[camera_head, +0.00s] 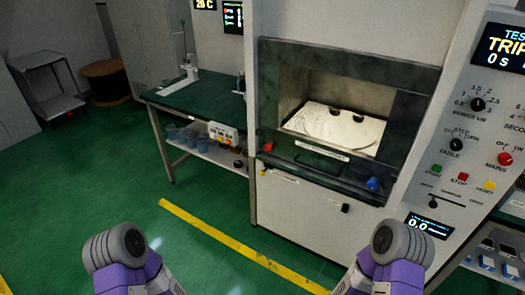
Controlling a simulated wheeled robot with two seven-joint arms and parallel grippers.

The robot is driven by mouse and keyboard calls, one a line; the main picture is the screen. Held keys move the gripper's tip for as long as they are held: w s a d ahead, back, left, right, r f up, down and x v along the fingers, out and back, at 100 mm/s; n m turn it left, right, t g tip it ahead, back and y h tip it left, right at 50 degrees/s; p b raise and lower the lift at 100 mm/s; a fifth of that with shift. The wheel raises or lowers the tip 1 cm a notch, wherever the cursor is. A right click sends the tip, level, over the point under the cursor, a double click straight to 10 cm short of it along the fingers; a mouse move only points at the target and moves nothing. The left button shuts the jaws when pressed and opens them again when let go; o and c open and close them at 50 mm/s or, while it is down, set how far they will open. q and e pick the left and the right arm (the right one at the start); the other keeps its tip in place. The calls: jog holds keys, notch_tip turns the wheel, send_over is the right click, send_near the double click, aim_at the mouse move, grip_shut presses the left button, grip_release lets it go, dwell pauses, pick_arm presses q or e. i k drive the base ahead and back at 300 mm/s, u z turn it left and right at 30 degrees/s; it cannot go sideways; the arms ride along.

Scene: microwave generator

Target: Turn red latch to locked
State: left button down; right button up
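The red latch (268,147) is a small red piece at the lower left corner of the dark frame around the open chamber (335,95). It is too small to tell which way it is turned. A blue latch (373,183) sits at the lower right of the same frame. The lowered dark door or ledge (318,167) has a pale label and a handle. Grey and purple parts of both my arms show at the bottom edge. No fingertips of either gripper are in view, and nothing of mine touches the red latch.
A control panel (470,130) with knobs, buttons and displays stands to the right of the chamber. A green-topped bench (190,108) stands left of the cabinet. A yellow line (225,240) crosses the clear green floor in front.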

aim_at(268, 149)
jog(key=u, duration=0.45)
jog(key=i, duration=1.35)
jog(key=u, duration=0.15)
